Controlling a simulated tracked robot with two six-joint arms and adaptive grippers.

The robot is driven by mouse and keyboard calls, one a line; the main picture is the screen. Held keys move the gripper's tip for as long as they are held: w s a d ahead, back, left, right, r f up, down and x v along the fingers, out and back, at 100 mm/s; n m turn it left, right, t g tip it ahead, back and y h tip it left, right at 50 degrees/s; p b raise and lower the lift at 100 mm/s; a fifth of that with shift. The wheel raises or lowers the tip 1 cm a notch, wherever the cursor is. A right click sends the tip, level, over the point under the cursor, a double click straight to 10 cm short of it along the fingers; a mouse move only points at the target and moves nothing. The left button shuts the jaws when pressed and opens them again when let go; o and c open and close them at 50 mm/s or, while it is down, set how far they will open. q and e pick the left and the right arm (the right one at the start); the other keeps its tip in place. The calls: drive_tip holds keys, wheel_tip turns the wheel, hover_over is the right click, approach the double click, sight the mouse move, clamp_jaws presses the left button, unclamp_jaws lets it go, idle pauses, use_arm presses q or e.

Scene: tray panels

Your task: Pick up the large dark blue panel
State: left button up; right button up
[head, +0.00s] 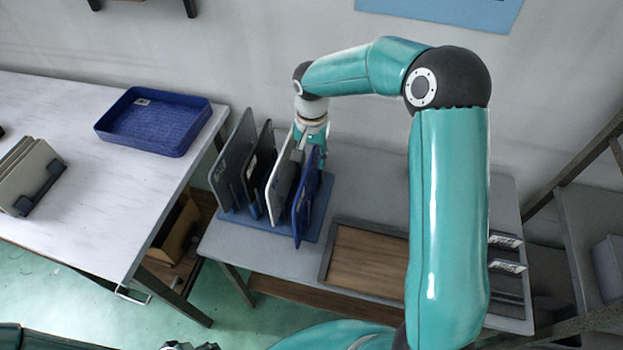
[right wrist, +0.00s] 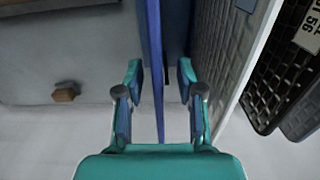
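The large dark blue panel (head: 301,215) stands upright at the right end of a row of panels in a blue rack (head: 262,233). My right gripper (head: 303,148) is above and at the far end of this panel, pointing down. In the right wrist view, the blue panel (right wrist: 155,50) passes between the two fingers of the gripper (right wrist: 160,85). The fingers are apart, with a gap visible on each side of the panel. Only a small dark piece at the bottom edge of the head view may belong to my left gripper (head: 190,346); its fingers cannot be made out.
Light grey (head: 283,170), black (head: 262,160) and dark grey (head: 236,160) panels stand left of the blue one. A brown-bottomed tray (head: 326,262) lies right of the rack. A blue tray (head: 185,95) and panels in a holder (head: 30,178) are on the white table (head: 80,225).

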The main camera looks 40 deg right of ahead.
sight(312, 169)
drive_tip(key=shift+s+a+f+p, duration=0.15)
drive_tip(key=shift+f+p, duration=0.45)
drive_tip(key=shift+f, duration=1.65)
clamp_jaws()
